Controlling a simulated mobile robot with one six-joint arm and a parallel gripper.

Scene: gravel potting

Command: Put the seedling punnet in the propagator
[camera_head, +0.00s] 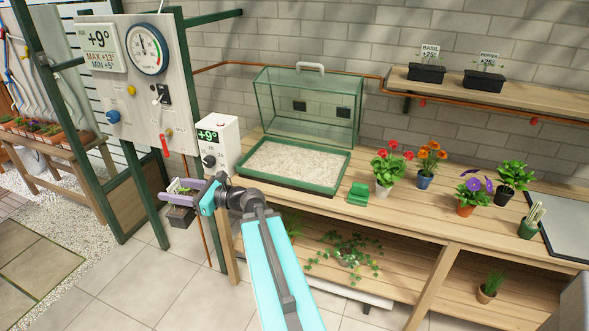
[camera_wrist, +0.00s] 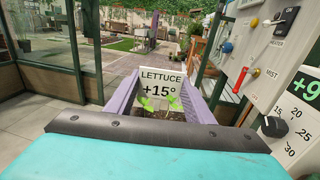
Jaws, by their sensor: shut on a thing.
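The seedling punnet (camera_head: 180,218) is a small dark pot with green sprouts, held left of the bench. In the wrist view the punnet's sprouts (camera_wrist: 160,101) stand before a white label reading LETTUCE +15°. My gripper (camera_head: 177,192) has purple fingers shut on the punnet, which hangs upright off the floor. The propagator (camera_head: 347,163) is a green-rimmed tray of pale gravel on the bench, right of my gripper and apart from it. Its clear lid (camera_head: 280,98) stands raised behind the tray, so the gravel is uncovered.
A white control box (camera_head: 216,143) reading +9° stands left of the propagator. A panel (camera_head: 130,75) with a gauge and switches rises behind my gripper. A green block (camera_head: 358,194) and potted flowers (camera_head: 387,168) stand right of the tray. Two labelled dark punnets (camera_head: 426,74) sit on the wall shelf.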

